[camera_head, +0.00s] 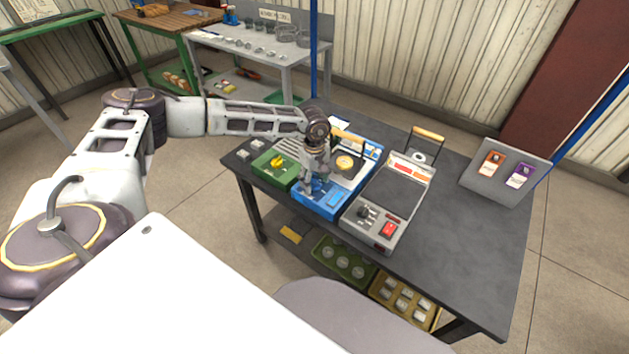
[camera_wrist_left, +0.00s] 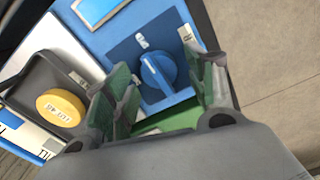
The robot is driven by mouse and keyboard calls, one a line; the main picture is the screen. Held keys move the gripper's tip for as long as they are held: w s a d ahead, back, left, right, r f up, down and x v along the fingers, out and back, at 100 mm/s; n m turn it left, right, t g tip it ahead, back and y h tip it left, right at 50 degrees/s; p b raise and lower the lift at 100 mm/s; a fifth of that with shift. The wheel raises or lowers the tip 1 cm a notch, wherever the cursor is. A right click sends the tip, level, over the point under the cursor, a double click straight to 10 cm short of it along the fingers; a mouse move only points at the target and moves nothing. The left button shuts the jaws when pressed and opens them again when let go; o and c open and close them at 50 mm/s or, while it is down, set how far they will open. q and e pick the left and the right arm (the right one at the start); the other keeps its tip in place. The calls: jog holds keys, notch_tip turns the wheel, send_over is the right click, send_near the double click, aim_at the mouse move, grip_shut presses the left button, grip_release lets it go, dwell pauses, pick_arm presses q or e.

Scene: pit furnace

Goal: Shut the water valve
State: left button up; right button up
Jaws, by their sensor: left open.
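The water valve is a round blue knob with a straight handle (camera_wrist_left: 157,72), on a darker blue panel of the blue unit (camera_head: 340,201). In the left wrist view it sits between my left gripper's green-padded fingers, with a gap on both sides. Two small white labels lie beyond the knob; I cannot read them surely. My left gripper (camera_head: 308,187) is open, pointing down over the front left part of the blue unit. In the head view the gripper hides most of the knob. My right gripper is not in view.
A green box (camera_head: 275,166) stands close left of the blue unit, a grey control unit (camera_head: 378,231) with a red switch right of it. A yellow round lid (camera_wrist_left: 60,107) sits beside the valve panel.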

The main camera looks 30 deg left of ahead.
pick_arm(q)
jog(key=shift+f, duration=0.25)
jog(key=shift+c, duration=0.4)
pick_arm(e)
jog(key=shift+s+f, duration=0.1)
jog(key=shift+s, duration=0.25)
